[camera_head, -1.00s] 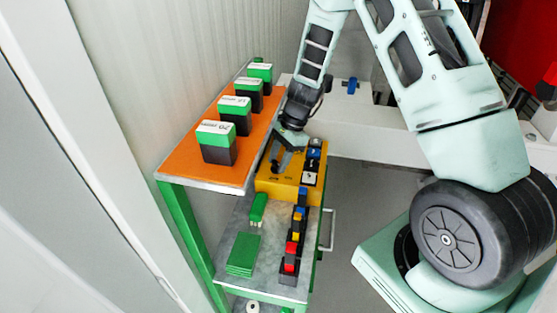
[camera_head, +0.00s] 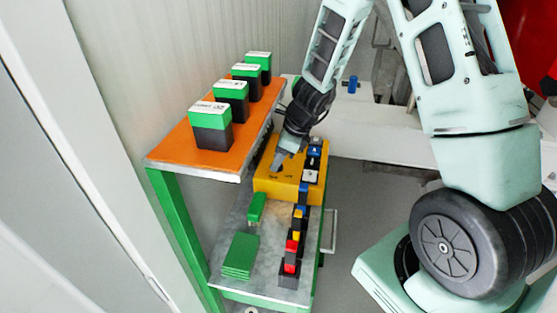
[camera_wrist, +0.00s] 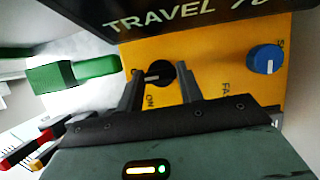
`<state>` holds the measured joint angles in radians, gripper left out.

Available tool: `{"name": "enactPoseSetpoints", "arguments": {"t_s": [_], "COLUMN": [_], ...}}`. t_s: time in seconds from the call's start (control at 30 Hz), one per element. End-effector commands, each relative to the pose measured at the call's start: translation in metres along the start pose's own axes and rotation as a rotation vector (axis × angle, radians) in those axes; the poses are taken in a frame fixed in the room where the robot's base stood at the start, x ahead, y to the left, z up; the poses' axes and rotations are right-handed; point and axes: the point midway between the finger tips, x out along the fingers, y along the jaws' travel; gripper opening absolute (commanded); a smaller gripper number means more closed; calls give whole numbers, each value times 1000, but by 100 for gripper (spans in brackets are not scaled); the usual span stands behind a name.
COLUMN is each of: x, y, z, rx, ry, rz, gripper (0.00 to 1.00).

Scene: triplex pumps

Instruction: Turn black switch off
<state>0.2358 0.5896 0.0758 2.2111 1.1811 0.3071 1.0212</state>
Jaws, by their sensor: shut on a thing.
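The black switch (camera_wrist: 160,73) is a round knob with a white mark on the yellow control box, which shows in the head view (camera_head: 262,184). The word ON is printed close by it. The white mark lies roughly sideways in the wrist view. My gripper (camera_wrist: 158,78) has one finger on each side of the knob and is shut on it. In the head view my gripper (camera_head: 279,160) reaches down to the top of the yellow box and hides the switch.
A blue knob (camera_wrist: 265,59) is on the same box, to the right in the wrist view. The orange shelf (camera_head: 170,152) with several green-and-black blocks stands close to the left of my arm. Green pieces and coloured switches lie on the lower metal shelf.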

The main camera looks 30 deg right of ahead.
Motion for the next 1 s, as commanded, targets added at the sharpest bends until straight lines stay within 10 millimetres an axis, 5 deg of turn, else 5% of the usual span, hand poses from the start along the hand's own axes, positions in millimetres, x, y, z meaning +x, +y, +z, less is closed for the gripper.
{"name": "enactPoseSetpoints", "arguments": {"t_s": [0.6,0.63,0.67,1.0], "x": [-1,-1,-1,-3], "y": [-1,-1,-1,0], "z": [0,0,0,0], "rx": [44,44,44,41], "ry": [0,0,0,0], "rz": [-20,-20,-20,-19], "gripper": [14,39,45,45]}}
